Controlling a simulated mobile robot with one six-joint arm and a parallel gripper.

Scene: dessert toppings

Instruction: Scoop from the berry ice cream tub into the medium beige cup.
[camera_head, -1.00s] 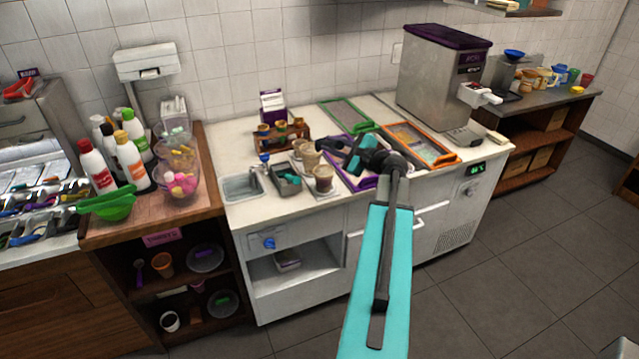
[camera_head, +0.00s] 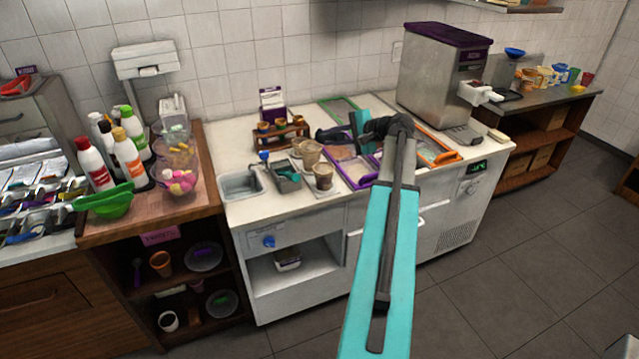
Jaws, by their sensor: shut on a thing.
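My gripper (camera_head: 360,132) is above the back of the freezer counter, shut on a dark scoop-like tool (camera_head: 333,134) that points left. The tool's far end is small, and I cannot tell whether it carries ice cream. Below it is a purple-framed opening (camera_head: 361,184) with pinkish-brown contents, perhaps the berry tub; my arm partly covers it. Beige cups stand to its left: a front cup (camera_head: 323,177) on a small pale plate and another cup (camera_head: 311,156) behind it. I cannot tell which is the medium one.
An orange-framed opening (camera_head: 447,156) and a green-framed one (camera_head: 339,106) lie nearby. A small sink (camera_head: 240,186) and a grey holder with a teal-handled tool (camera_head: 285,178) are left of the cups. A wooden rack (camera_head: 283,138) and a tall machine (camera_head: 437,75) stand behind.

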